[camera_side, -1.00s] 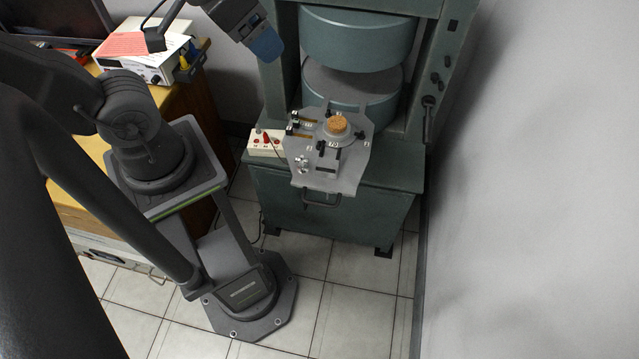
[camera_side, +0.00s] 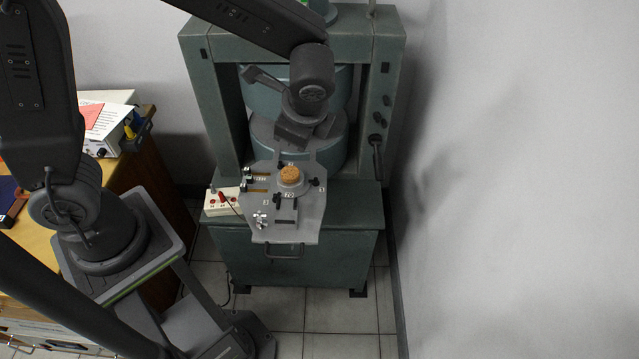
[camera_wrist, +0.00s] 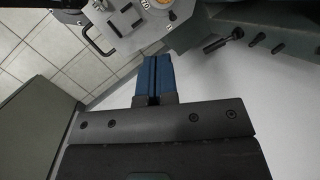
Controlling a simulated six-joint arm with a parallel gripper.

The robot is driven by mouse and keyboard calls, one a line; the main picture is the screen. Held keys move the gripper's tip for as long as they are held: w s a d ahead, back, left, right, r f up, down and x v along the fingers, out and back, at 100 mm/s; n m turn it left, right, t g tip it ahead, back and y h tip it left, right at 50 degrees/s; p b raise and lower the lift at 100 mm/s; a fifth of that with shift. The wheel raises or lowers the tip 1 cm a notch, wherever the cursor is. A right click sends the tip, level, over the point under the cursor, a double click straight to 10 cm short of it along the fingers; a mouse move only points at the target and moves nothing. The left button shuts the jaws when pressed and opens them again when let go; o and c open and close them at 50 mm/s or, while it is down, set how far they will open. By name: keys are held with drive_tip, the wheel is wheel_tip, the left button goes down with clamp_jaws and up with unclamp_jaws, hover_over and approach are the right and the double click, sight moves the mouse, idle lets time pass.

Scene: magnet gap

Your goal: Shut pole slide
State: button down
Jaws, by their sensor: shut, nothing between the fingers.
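The pole slide looks like a grey plate (camera_side: 305,222) that sticks out in front of the lower magnet pole. A dark bar handle (camera_side: 284,252) is on its front edge. A round holder with a cork-coloured disc (camera_side: 290,173) sits on the plate. In the wrist view the plate (camera_wrist: 122,22), its handle (camera_wrist: 97,40) and the disc (camera_wrist: 159,5) are at the top left. My gripper (camera_wrist: 151,62) is shut and empty, its blue fingers together, apart from the handle. In the side view my dark wrist hangs over the plate's back end, and the blue fingertips cannot be made out.
The green magnet frame (camera_side: 218,110) stands around the poles, with a lever (camera_side: 376,150) on its right post. A white box with red parts (camera_side: 222,202) is left of the plate. A wooden desk (camera_side: 160,185) is at the left. Tiled floor is free in front.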

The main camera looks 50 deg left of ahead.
drive_tip(key=w+d+f+m+y, duration=0.1)
drive_tip(key=d+f+m, duration=0.15)
drive_tip(key=f, duration=0.25)
drive_tip(key=w+d+f+m+t+y, duration=0.1)
drive_tip(key=w+d+f+m, duration=0.1)
drive_tip(key=f+m, duration=0.25)
drive_tip(key=w+d+f+m+y, duration=0.1)
drive_tip(key=d+f+m, duration=0.1)
drive_tip(key=f, duration=0.4)
approach(317, 183)
drive_tip(key=shift+m+y, duration=0.3)
drive_tip(key=f, duration=0.4)
drive_tip(key=shift+s+f, duration=0.2)
drive_tip(key=shift+f, duration=0.2)
drive_tip(key=a, duration=0.1)
drive_tip(key=w+a, duration=0.1)
drive_tip(key=a, duration=0.1)
drive_tip(key=shift+w+f, duration=0.15)
drive_tip(key=shift+f, duration=0.1)
drive_tip(key=shift+w+a, duration=0.25)
drive_tip(key=shift+a, duration=0.25)
